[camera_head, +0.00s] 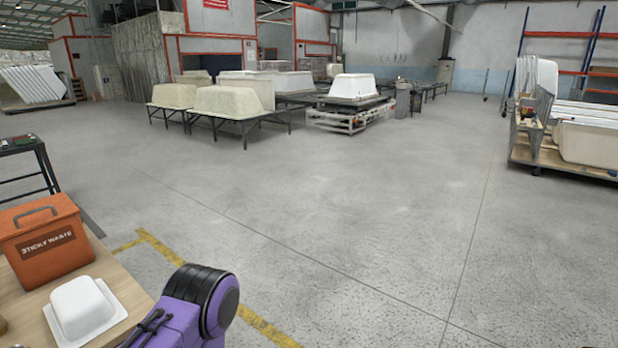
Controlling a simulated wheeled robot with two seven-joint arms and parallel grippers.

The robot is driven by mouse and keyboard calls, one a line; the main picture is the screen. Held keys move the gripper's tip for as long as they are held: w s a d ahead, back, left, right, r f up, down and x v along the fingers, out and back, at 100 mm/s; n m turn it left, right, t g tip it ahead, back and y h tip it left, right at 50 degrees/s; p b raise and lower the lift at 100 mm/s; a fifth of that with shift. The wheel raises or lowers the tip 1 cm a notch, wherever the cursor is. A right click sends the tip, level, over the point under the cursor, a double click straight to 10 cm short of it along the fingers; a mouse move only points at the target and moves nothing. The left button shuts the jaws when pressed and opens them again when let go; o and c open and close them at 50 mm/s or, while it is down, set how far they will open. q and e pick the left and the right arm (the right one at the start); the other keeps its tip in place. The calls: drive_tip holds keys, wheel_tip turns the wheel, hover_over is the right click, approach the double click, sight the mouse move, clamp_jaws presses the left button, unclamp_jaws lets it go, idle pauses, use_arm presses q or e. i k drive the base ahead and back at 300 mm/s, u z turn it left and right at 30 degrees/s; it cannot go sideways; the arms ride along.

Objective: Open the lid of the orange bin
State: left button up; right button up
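The orange bin (52,252) stands at the left on a light wooden table. It carries a dark label reading "STICKY WASTE". Its lid (38,219) is down on the bin and has a dark grey handle on top. A purple and black link of my own arm shows at the bottom, right of the table and apart from the bin. Neither my left nor my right gripper is in the picture.
A small white tub-shaped piece (82,309) lies on the wooden table (125,288) in front of the bin. A dark metal table (22,146) stands behind at the left edge. Bathtub shells (233,101) on stands are far back. The middle floor is clear.

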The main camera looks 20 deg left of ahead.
sight(31, 208)
drive_tip(key=u, duration=0.7)
drive_tip(key=i, duration=0.9)
drive_tip(key=u, duration=0.95)
